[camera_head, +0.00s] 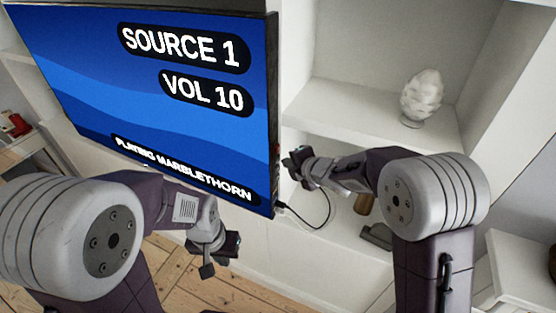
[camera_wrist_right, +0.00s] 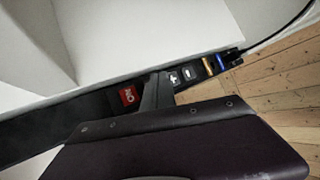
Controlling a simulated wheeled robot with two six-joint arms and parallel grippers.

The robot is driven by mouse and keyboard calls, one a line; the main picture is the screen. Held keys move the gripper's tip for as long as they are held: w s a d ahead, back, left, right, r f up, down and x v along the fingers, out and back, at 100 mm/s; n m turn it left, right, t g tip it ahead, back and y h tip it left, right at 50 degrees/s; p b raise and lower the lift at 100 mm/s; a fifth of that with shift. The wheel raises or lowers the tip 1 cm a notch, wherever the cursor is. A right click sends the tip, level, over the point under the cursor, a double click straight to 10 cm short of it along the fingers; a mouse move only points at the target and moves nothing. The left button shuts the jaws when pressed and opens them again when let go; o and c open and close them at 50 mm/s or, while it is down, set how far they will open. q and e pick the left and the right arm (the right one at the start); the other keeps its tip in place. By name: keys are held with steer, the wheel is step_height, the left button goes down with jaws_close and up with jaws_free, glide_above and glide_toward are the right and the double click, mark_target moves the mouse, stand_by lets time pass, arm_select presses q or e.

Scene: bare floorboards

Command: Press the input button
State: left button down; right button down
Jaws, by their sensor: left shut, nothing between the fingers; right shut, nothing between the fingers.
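A television (camera_head: 150,95) stands at the left in the head view, its blue screen lit with "SOURCE 1", "VOL 10" and "PLAYING MARBLETHORN". Its dark side edge shows in the right wrist view with a red button (camera_wrist_right: 128,95), a plus button (camera_wrist_right: 173,77), a minus button (camera_wrist_right: 188,73), an orange button (camera_wrist_right: 208,65) and a blue button (camera_wrist_right: 222,61). I cannot read which is input. My right gripper (camera_head: 292,165) is shut and empty beside that edge; its fingertip (camera_wrist_right: 158,85) appears between red and plus, contact unclear. My left gripper (camera_head: 222,255) is shut and empty below the screen.
A black cable (camera_head: 318,222) hangs from the television's lower right corner. White shelves (camera_head: 365,105) stand behind my right arm, with a pale ornament (camera_head: 422,95) on one. Wooden floorboards (camera_head: 185,285) show below.

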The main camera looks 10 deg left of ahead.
steer(key=shift+s+d, duration=0.1)
steer(key=shift+d, duration=0.15)
steer(key=d, duration=0.1)
steer(key=s+d, duration=0.1)
steer(key=d, duration=0.2)
steer(key=shift+s+d, duration=0.35)
stand_by(2.1)
